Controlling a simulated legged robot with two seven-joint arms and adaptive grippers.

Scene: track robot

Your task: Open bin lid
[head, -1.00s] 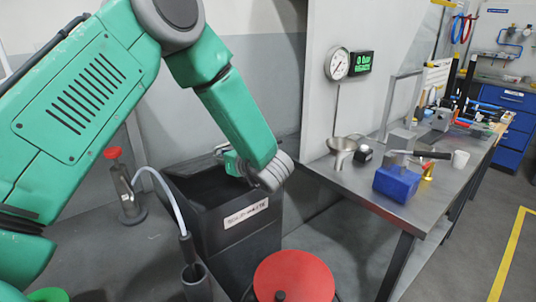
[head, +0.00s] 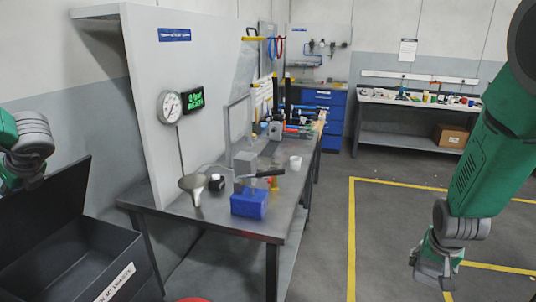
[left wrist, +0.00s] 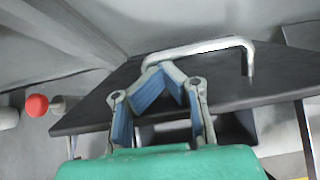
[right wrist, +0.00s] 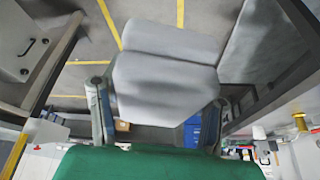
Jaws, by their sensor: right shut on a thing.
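The dark grey bin (head: 118,268) stands at the lower left of the head view. Its lid (head: 48,215) is raised, tilted up at the back, and the inside shows. A metal handle (left wrist: 205,46) is on the lid's edge in the left wrist view. My left gripper (left wrist: 165,72) has its blue-padded fingers closed together beside the handle's left end; the handle bar runs on past them. At the left edge of the head view its fingers are hidden. My right gripper (head: 435,275) hangs at the right, shut on a pale grey block (right wrist: 165,85), away from the bin.
A metal workbench (head: 225,228) stands right of the bin, with a funnel (head: 193,184), a blue box (head: 249,203) and a white cup (head: 295,162). A partition (head: 150,110) rises behind the bench's left end. Open floor with yellow lines (head: 352,240) lies to the right.

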